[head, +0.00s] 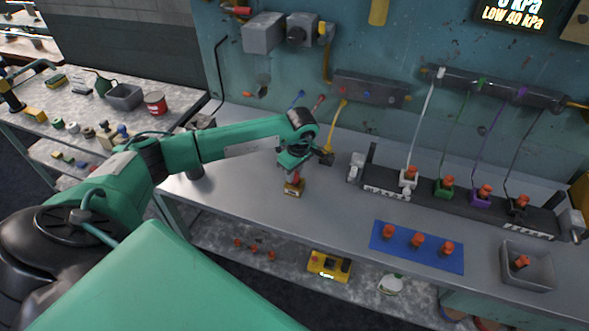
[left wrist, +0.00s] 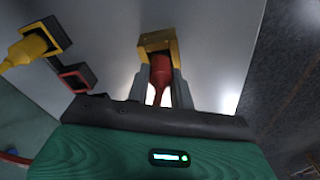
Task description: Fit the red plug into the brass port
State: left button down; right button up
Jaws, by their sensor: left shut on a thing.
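My left gripper (head: 293,166) is over the left part of the bench and is shut on the red plug (head: 293,175). In the left wrist view the red plug (left wrist: 160,72) sits between the two grey fingers of the gripper (left wrist: 161,85). The brass port (head: 293,187) is directly below the plug, near the bench's front edge. In the left wrist view the plug's far end meets the brass port (left wrist: 158,40) and is hidden by its frame. I cannot tell how deep the plug is in the port. My right gripper is not in view.
A yellow plug (left wrist: 30,48) and a red-framed socket (left wrist: 75,78) are left of the brass port in the left wrist view. A dark rail (head: 460,207) with several orange-topped fittings, a blue mat (head: 417,260) and a grey bin (head: 526,281) are to the right. Bench between is clear.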

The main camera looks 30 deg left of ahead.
pick_arm(q)
jog(key=shift+f, duration=0.1)
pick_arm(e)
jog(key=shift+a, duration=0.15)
pick_arm(q)
jog(key=shift+f+b, duration=0.15)
jog(key=shift+b, duration=0.15)
jog(key=c, duration=1.2)
grip_release()
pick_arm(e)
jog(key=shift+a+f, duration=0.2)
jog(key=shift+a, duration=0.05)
